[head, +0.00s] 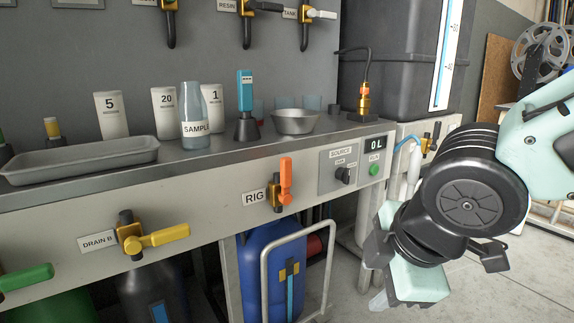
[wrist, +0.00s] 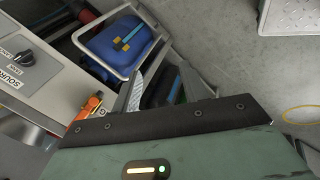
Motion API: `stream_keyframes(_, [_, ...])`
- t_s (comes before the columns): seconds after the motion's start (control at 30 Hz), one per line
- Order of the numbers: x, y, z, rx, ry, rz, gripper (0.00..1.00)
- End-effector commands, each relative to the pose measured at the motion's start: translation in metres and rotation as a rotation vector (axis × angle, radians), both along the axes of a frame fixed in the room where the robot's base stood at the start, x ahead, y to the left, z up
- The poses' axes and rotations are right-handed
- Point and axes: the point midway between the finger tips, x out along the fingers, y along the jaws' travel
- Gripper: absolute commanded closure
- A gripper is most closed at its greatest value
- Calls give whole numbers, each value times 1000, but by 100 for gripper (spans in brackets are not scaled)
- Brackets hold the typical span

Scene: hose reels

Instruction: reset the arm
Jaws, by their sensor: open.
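My arm reaches in from the right edge of the head view, folded downward in front of the bench's right end. My gripper (head: 379,299) hangs low beside the bench, pointing down toward the floor, and is partly hidden by its own pale green housing. In the wrist view, my gripper (wrist: 165,88) shows its grey fingers apart beyond the dark edge of the housing. Nothing is seen between them. It is apart from the orange RIG valve handle (head: 286,181), which stands upright on the bench front.
The bench (head: 230,151) holds a grey tray (head: 80,160), a SAMPLE bottle (head: 194,128), a metal bowl (head: 294,122) and several cups. A yellow DRAIN B handle (head: 165,237) sticks out in front. A blue drum (head: 262,270) stands below in a white frame (head: 298,240). Floor at right is open.

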Motion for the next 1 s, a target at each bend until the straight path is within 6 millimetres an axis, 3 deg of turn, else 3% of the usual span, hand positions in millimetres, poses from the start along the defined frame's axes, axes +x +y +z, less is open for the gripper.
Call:
stream_keyframes(0.1, [-44, -8, -6, 64, 203, -325, 56])
stream_keyframes(0.33, [-121, -17, -8, 87, 498, -885, 56])
stream_keyframes(0.67, [-116, -16, 82, 94, 482, -860, 56])
stream_keyframes(1.0, [-116, -16, 189, 95, 481, -857, 56])
